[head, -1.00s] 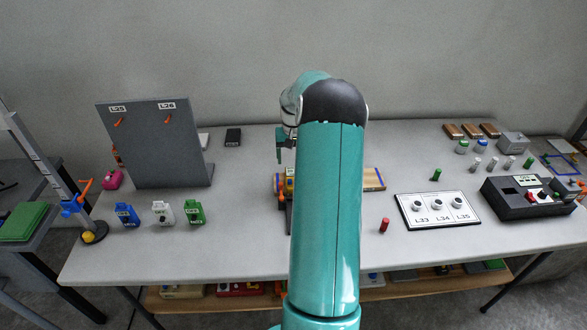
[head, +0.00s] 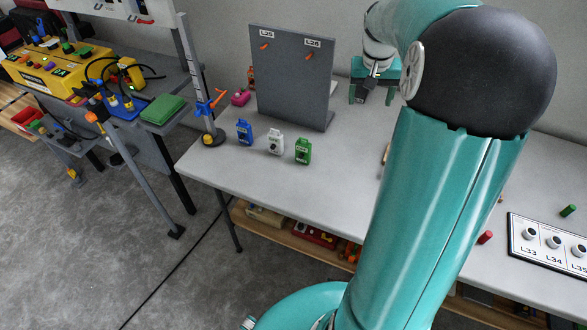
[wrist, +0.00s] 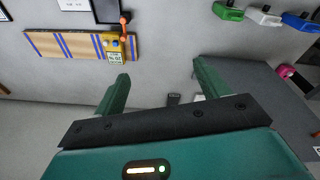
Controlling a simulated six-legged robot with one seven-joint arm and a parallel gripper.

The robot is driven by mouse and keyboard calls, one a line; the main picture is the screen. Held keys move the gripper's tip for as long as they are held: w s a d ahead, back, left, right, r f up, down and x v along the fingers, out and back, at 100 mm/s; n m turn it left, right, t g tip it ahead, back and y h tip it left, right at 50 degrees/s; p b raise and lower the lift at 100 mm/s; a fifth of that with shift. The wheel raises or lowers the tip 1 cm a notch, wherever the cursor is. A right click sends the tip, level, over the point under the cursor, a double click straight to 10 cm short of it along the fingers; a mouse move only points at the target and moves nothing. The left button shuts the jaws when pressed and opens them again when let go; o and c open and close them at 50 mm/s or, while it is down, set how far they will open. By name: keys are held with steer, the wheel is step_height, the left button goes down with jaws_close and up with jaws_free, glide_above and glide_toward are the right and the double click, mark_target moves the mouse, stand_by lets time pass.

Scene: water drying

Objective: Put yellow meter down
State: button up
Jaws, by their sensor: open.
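The yellow meter (wrist: 114,47) shows in the wrist view at the end of a wooden board with blue stripes (wrist: 65,45). An orange piece (wrist: 124,30) is beside or on it. My gripper (wrist: 160,70) is open and empty, with bare surface between its fingers; the meter lies beyond the left finger in that view, apart from it. In the head view my gripper (head: 372,97) is above the back of the table, right of the grey panel. My arm hides the meter there.
The grey panel (head: 292,80) stands upright on the table (head: 230,175). Blue (head: 244,132), white (head: 275,142) and green (head: 303,151) devices stand before it. A red cylinder (head: 485,237) and a labelled plate (head: 545,250) are at right. A side bench with yellow equipment (head: 60,70) is at left.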

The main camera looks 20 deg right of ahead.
steer(key=s+a+r+n+t, duration=0.1)
steer(key=s+a+r, duration=0.15)
steer(key=a, duration=0.55)
steer(key=s+a+r+n+t, duration=0.1)
steer(key=s+a+r+n, duration=0.1)
steer(key=s+a, duration=0.35)
steer(key=s+a+r+n+t, duration=0.1)
steer(key=s+a+r, duration=0.15)
steer(key=a, duration=0.65)
steer(key=s+a+f+n+t+y, duration=0.1)
steer(key=s+a+f+n, duration=0.1)
steer(key=s+a, duration=0.5)
steer(key=shift+s+a+t, duration=0.2)
steer(key=shift+t, duration=0.1)
steer(key=shift+c, duration=0.4)
steer(key=c, duration=0.7)
steer(key=shift+d, duration=0.15)
steer(key=shift+c, duration=0.2)
